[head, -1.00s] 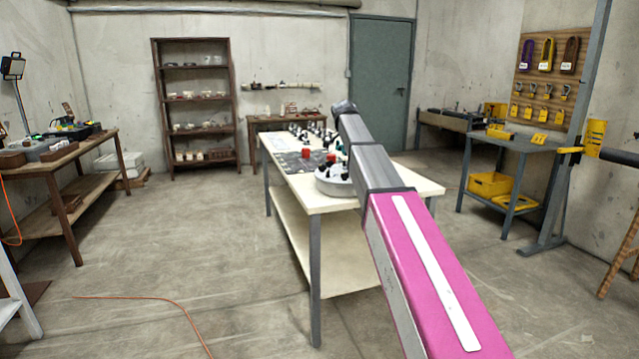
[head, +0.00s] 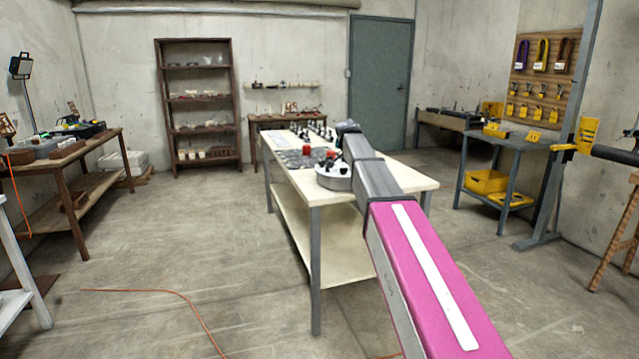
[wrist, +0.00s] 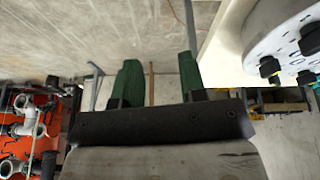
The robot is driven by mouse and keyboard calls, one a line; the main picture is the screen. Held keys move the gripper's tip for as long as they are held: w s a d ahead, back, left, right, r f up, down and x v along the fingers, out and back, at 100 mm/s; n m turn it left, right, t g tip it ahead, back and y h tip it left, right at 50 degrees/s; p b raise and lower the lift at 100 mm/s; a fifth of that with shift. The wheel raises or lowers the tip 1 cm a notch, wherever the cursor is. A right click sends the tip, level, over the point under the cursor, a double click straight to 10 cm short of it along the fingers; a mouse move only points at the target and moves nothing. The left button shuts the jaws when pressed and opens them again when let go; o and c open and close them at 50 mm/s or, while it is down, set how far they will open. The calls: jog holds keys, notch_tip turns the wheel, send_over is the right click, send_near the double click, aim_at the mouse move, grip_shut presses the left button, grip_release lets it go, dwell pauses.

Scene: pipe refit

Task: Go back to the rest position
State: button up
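My gripper shows in the wrist view (wrist: 158,80) with two green fingers set apart and nothing between them, so it is open. In the head view my pink and grey arm reaches forward over the right part of the white-topped table (head: 400,181); the gripper itself is hidden there behind the arm. A round white holder (head: 333,178) with black pieces stands on the table, partly covered by the arm. It also shows close at the upper right of the wrist view (wrist: 285,30), apart from the fingers.
A red piece (head: 308,151) and several dark parts stand on the table. A brown shelf (head: 200,105) and a green door (head: 380,85) are at the back. Workbenches stand left (head: 88,150) and right (head: 520,146). An orange cable (head: 185,298) lies on open floor.

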jog(key=s+d+f+n+y, duration=0.1)
jog(key=s+f+n, duration=0.2)
jog(key=s+f, duration=0.55)
jog(key=s+d+f+n+y, duration=0.1)
jog(key=s+d+f+n, duration=0.3)
jog(key=f, duration=0.8)
jog(key=s+f+n+y, duration=0.1)
jog(key=s+f+n, duration=0.2)
jog(key=s+f, duration=0.5)
jog(key=s+a+f+n+g, duration=0.1)
jog(key=s+f+n, duration=0.1)
jog(key=s+f, duration=0.6)
jog(key=s, duration=0.5)
jog(key=shift+a+n+y, duration=0.2)
jog(key=shift+n+y, duration=0.2)
